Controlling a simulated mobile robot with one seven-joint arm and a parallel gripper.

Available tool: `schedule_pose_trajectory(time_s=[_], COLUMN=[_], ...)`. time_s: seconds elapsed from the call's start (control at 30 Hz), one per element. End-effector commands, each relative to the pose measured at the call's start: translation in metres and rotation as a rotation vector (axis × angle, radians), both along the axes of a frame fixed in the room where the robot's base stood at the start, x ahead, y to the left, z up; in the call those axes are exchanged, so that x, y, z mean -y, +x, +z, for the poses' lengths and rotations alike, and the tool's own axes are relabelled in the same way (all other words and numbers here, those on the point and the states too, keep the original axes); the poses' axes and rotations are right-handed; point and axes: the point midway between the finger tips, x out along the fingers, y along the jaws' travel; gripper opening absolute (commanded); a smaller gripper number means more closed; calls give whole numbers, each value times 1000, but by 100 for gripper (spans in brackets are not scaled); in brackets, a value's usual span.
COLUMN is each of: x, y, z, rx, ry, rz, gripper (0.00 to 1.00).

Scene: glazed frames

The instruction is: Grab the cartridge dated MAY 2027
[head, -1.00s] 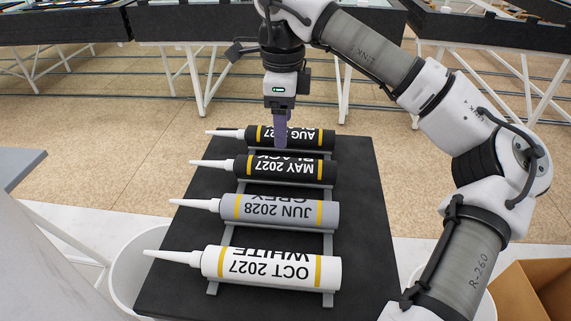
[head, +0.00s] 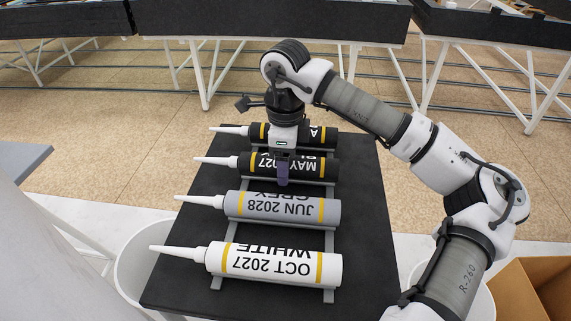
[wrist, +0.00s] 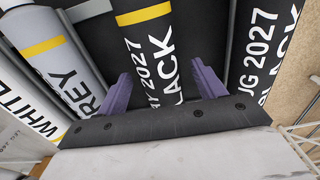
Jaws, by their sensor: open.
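The black cartridge dated MAY 2027 (head: 325,167) lies on the rack, second from the far end, its nozzle to the left. My gripper (head: 283,172) is over its middle, pointing down and hiding part of its label. In the wrist view my gripper (wrist: 163,82) is open, with one purple finger on each side of the MAY 2027 cartridge (wrist: 150,50). I cannot tell whether the fingers touch it. The black AUG 2027 cartridge (head: 256,131) lies beyond it, and the grey JUN 2028 cartridge (head: 290,207) and white OCT 2027 cartridge (head: 290,265) lie nearer.
The cartridges lie side by side on grey rails on a black tabletop (head: 372,240). White bins (head: 135,270) stand beside the table, and an open cardboard box (head: 535,290) is at the lower right. Tables with black edges (head: 270,22) stand at the back.

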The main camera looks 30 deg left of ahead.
Motion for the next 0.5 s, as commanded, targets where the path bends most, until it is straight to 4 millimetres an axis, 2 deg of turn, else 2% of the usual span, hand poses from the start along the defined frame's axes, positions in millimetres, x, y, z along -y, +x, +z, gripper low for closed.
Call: schedule_pose_trajectory(time_s=[0.07,0.5], x=[0,0], y=[0,0], z=[0,0], rx=[0,0], ry=[0,0], rz=[0,0], gripper=[65,7])
